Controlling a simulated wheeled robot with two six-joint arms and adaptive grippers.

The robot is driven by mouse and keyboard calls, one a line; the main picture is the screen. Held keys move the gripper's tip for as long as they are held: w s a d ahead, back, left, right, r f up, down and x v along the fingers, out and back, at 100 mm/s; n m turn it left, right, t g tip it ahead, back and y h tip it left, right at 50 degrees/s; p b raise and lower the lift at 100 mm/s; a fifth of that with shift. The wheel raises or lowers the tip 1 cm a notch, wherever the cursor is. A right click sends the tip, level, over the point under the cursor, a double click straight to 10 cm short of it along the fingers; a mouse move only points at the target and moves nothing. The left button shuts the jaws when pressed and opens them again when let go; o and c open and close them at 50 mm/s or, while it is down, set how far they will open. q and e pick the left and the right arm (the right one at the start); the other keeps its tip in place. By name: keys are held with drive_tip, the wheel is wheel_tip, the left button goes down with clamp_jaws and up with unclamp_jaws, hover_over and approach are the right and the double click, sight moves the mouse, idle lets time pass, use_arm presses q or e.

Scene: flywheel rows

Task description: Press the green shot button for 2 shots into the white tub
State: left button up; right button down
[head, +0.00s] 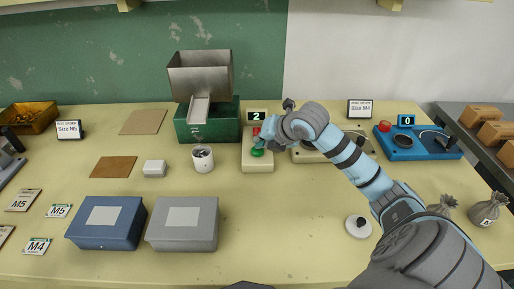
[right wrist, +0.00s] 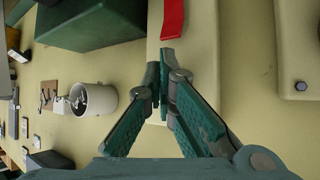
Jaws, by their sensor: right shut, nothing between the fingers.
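The cream control box (head: 258,165) carries a green button (head: 257,153), a red part (head: 256,131) and a display (head: 257,115) reading 2. My right gripper (head: 258,143) is shut and empty at the green button. In the right wrist view its fingertips (right wrist: 165,70) point at the box top, close to the red part (right wrist: 173,18); the green button is hidden there. I cannot tell whether the fingertips touch it. My left gripper is not seen.
A metal hopper (head: 200,75) on a green base (head: 226,125) has its chute above the tub. A blue box (head: 107,224) and a grey box (head: 182,225) stand in front.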

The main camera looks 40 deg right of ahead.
drive_tip(key=shift+r+p, duration=0.45)
drive_tip(key=shift+r, duration=0.35)
drive_tip(key=shift+r+p, duration=1.95)
drive_tip(key=shift+r, duration=0.6)
